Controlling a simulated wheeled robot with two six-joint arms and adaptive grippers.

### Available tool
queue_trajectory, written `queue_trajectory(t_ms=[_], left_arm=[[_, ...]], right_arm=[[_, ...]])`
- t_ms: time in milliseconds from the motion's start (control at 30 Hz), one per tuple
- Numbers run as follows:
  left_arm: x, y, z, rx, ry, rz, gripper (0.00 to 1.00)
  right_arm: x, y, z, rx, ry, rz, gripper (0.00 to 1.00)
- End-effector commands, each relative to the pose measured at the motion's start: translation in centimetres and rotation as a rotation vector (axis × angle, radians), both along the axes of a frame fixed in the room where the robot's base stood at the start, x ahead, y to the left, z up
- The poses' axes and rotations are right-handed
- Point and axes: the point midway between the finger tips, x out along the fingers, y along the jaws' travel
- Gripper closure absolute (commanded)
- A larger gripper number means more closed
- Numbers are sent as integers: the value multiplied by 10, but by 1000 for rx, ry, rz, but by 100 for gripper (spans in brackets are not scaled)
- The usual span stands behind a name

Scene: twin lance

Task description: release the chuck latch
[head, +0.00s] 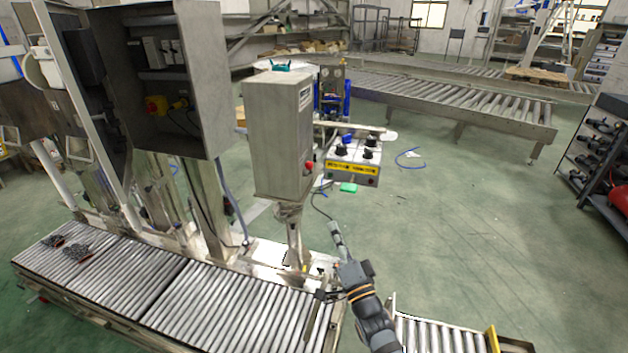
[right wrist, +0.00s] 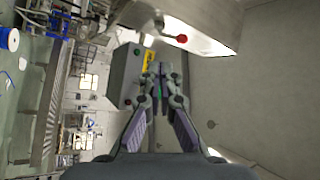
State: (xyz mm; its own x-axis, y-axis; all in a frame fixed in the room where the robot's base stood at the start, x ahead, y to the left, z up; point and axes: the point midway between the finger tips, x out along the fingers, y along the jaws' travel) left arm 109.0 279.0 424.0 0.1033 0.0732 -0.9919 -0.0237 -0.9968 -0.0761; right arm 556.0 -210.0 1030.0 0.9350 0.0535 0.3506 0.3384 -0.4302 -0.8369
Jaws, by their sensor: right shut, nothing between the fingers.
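My right gripper (head: 335,229) reaches up from the bottom centre of the head view, in front of and below the control box. In the right wrist view its fingers (right wrist: 158,72) are closed together and empty. They point toward a grey control box (right wrist: 125,75) with a yellow strip, and cover part of it. The same control box (head: 352,165) shows in the head view with dark knobs and a yellow label. I cannot pick out a chuck latch with certainty in either view. My left gripper is not in view.
A grey cabinet (head: 275,135) with a red button (head: 309,165) stands on a post left of the control box. A roller conveyor (head: 215,305) lies at the lower left, with small dark parts (head: 76,251) on it. Green floor (head: 470,230) is open to the right.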

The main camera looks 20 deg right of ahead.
Motion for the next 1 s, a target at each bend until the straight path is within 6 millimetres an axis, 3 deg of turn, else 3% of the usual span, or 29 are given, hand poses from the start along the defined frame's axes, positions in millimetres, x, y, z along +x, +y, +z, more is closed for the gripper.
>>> queue_trajectory(t_ms=[133, 567, 1000], left_arm=[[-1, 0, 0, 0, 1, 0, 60], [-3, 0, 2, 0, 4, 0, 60], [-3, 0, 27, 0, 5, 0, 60]], right_arm=[[-3, 6, 18, 88, -117, 63, 100], [0, 8, 24, 97, -134, 73, 100], [76, 14, 68, 97, -133, 72, 100]])
